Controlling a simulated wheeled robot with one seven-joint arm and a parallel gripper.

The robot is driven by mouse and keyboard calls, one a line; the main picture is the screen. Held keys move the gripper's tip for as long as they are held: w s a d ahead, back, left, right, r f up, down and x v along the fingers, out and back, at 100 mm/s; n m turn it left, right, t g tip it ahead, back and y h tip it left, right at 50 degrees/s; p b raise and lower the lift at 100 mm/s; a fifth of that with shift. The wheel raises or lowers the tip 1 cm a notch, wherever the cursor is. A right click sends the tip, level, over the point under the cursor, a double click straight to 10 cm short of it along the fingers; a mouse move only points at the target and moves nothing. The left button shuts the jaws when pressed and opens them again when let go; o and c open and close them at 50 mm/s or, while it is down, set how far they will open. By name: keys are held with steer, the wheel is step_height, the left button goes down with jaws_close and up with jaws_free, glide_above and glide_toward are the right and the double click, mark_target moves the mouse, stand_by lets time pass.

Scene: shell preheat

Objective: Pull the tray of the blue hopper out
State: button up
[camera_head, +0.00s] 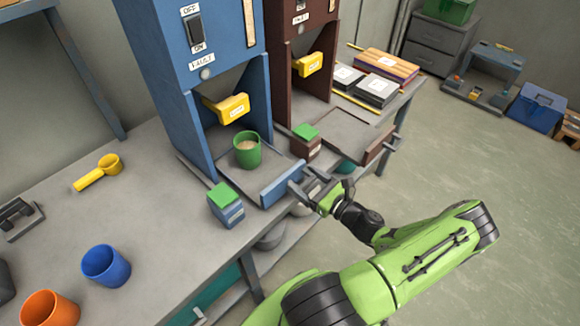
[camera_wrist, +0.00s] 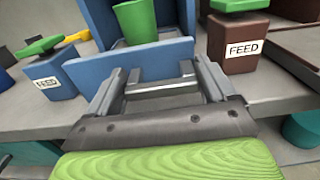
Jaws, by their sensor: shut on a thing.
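The blue hopper (camera_head: 172,100) stands on the workbench, with an OFF/ON switch and a VAULT label on its front. Its tray (camera_head: 283,184) extends out of the bay at its base and has a blue front panel, which also shows in the wrist view (camera_wrist: 90,72). My gripper (camera_head: 306,187) is at the tray's front. In the wrist view its fingers (camera_wrist: 158,88) are shut on the grey handle bar (camera_wrist: 162,87) of the tray.
A blue FEED box (camera_head: 227,207) stands left of the tray and a brown FEED box (camera_head: 306,142) right of it. The brown hopper (camera_head: 298,65) is beside, its tray (camera_head: 352,134) also extended. A yellow scoop (camera_head: 98,172), blue cup (camera_head: 106,265) and orange cup (camera_head: 50,308) are left.

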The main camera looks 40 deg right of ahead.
steer(key=s, duration=1.2)
steer(key=shift+d+p, duration=0.2)
steer(key=shift+p, duration=0.2)
steer(key=shift+f, duration=0.1)
steer(key=o, duration=1.1)
steer(key=shift+o, duration=1.1)
steer(key=shift+s, duration=0.2)
steer(key=shift+w, duration=0.1)
steer(key=s, duration=1.6)
steer(key=shift+d+p, duration=0.2)
steer(key=shift+p, duration=0.1)
